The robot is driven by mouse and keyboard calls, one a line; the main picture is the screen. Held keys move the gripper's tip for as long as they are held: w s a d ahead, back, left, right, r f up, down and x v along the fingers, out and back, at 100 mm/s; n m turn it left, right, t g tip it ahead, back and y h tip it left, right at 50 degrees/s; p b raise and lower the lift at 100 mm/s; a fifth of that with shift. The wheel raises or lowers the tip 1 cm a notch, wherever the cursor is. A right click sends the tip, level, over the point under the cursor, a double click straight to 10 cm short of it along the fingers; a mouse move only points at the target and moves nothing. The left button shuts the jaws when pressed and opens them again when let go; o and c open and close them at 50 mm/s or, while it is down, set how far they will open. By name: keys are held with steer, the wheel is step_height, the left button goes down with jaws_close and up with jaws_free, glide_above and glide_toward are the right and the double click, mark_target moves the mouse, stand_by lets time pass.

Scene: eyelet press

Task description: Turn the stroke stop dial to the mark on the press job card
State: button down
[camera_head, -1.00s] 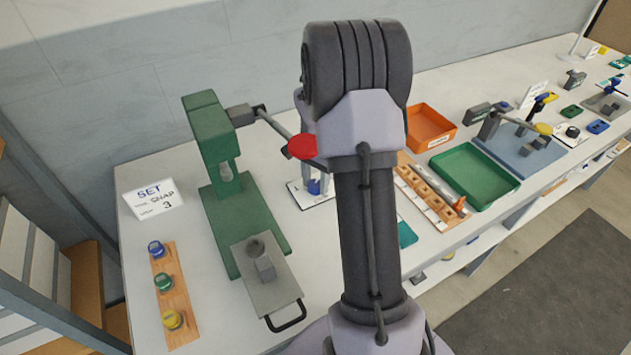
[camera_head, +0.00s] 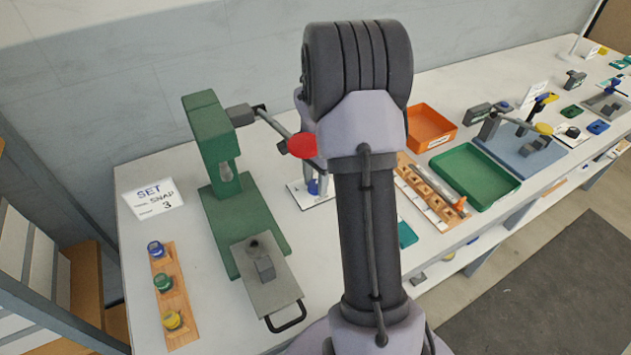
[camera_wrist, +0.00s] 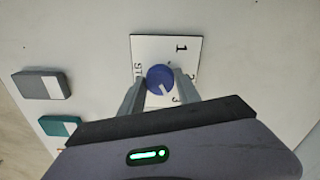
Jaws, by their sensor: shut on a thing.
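The stroke stop dial (camera_wrist: 158,75) is a round blue knob with a white pointer line. It sits on a white plate (camera_wrist: 150,46) marked 1, 2 and 3. The pointer line aims down and right in the wrist view, toward the 3. My gripper (camera_wrist: 161,82) is shut on the dial, one finger on each side. In the head view the blue dial (camera_head: 314,187) shows beside my arm, which hides part of the plate. The press job card (camera_head: 153,198) stands at the left and reads SET, SNAP and 3; its smaller print is unclear.
The green press (camera_head: 212,140) has a red-knobbed lever (camera_head: 302,146) reaching close to my arm. A grey slide plate (camera_head: 262,293) lies in front. A wooden strip (camera_head: 183,322) holds coloured pieces. Orange (camera_head: 433,148) and green (camera_head: 478,205) trays stand right of my arm.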

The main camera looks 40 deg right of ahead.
mark_target(316, 184)
steer(key=c, duration=0.9)
jaws_free()
steer(key=shift+o, duration=0.2)
step_height(316, 184, up, 18)
steer(key=p, duration=0.7)
steer(key=shift+f, duration=0.25)
